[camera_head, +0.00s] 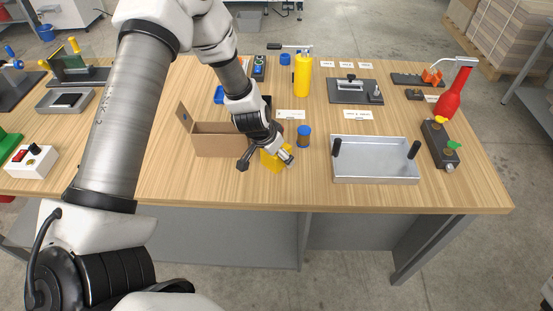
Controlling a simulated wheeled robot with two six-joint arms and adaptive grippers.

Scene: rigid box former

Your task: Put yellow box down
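My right gripper is not in view.
A blue-lidded brown jar (304,138) stands close right of the yellow box. A metal tray (375,172) with black handles is further right. A yellow bottle (302,76) stands behind. The table (300,191) is bare toward its front edge.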

